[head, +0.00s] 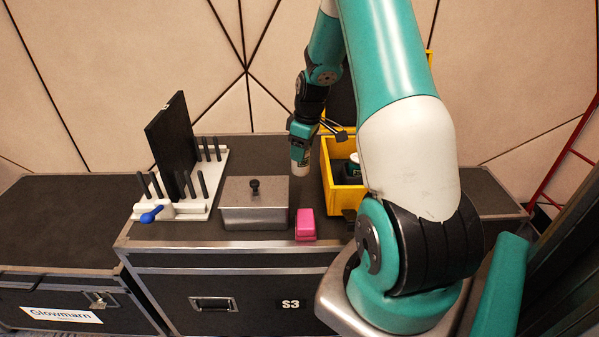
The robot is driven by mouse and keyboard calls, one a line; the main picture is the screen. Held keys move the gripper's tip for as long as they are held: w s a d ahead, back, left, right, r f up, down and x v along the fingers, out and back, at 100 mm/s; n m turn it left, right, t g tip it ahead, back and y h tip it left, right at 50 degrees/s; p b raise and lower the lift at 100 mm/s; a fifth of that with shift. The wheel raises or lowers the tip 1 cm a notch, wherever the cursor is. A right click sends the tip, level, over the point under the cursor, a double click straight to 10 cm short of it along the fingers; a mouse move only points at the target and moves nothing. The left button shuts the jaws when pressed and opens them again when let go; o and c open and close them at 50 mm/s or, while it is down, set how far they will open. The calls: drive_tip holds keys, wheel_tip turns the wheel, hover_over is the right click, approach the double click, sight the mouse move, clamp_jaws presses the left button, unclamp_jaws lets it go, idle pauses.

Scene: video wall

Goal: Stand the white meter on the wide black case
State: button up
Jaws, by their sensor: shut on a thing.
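My gripper (301,146) points down above the middle black case, between a metal box and a yellow bin. It is shut on a small whitish thing (299,166), which looks like the white meter; only its lower part shows clearly, and the gripper hides the rest. Its underside seems to be above the case top, but I cannot tell the gap. The middle black case (180,232), marked S3, has a dark top with metal edges. A lower black case (60,215) with a white label stands to its left. I cannot tell which case is the wide one.
The lidded metal box (240,218) and a pink block (306,226) are near the front edge. The yellow bin (340,201) holds dark items. A white rack (150,211) holds a black panel (171,145) among pegs. The left case top is clear. My arm hides much of the right.

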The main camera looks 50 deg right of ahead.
sight(302, 172)
wheel_tip(302, 172, down, 8)
drive_tip(key=shift+f, duration=0.15)
idle(0.3)
drive_tip(key=shift+f, duration=0.1)
drive_tip(key=o, duration=0.7)
drive_tip(key=shift+o, duration=0.2)
